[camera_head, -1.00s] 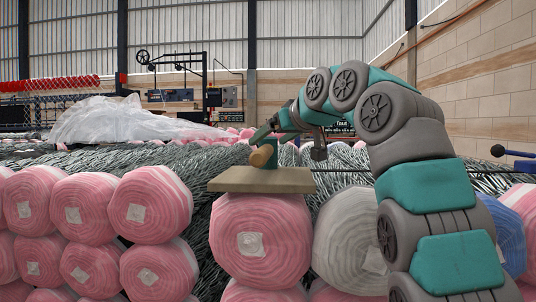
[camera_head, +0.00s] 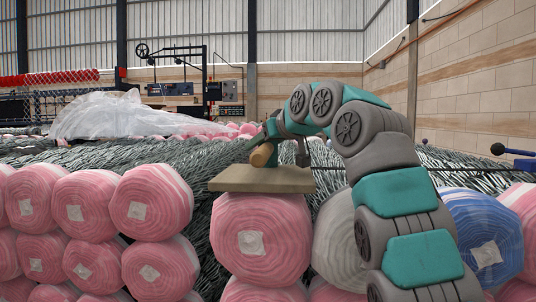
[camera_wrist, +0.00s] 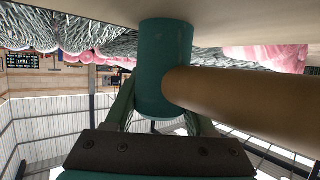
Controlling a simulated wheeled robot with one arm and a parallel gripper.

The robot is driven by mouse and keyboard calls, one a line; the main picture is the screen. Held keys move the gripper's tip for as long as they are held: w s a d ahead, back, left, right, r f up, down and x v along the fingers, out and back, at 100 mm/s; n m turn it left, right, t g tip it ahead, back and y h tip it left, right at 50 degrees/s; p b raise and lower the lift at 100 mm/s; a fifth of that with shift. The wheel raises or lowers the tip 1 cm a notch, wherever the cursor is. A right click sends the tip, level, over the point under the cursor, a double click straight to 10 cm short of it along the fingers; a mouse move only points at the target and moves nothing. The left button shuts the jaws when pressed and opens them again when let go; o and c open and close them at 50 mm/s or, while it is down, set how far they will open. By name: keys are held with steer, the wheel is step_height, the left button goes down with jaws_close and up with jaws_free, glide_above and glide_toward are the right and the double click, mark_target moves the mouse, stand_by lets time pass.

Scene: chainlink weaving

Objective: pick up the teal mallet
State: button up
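The teal mallet stands on a wooden board, with its teal head (camera_head: 271,158) upright and its round wooden handle (camera_head: 261,155) pointing toward the head camera. My gripper (camera_head: 268,135) is at the mallet from above and behind. In the wrist view the teal head (camera_wrist: 164,75) rises between my fingers, and the wooden handle (camera_wrist: 250,102) runs off to the right. My left finger is close beside the head. The right finger is partly hidden by the handle. I cannot tell whether the fingers touch the head.
The wooden board (camera_head: 262,181) rests on a pink wrapped roll (camera_head: 262,240). More pink rolls (camera_head: 150,205) are stacked at the left, and a blue roll (camera_head: 487,238) is at the right. Grey wire mesh lies behind, with clear plastic sheeting (camera_head: 125,117) on it.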

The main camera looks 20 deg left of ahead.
jaws_close()
stand_by(0.6)
step_height(320, 180, up, 3)
steer(key=p, duration=0.3)
steer(key=s+d+r+b, duration=0.1)
steer(key=s+d+b, duration=0.1)
steer(key=d, duration=0.5)
steer(key=s+d+r+b, duration=0.1)
steer(key=s+d+b, duration=0.1)
steer(key=d, duration=0.6)
steer(key=shift+s+d+b, duration=0.2)
steer(key=shift+s+b, duration=0.05)
steer(key=shift+b, duration=0.2)
jaws_free()
jaws_close()
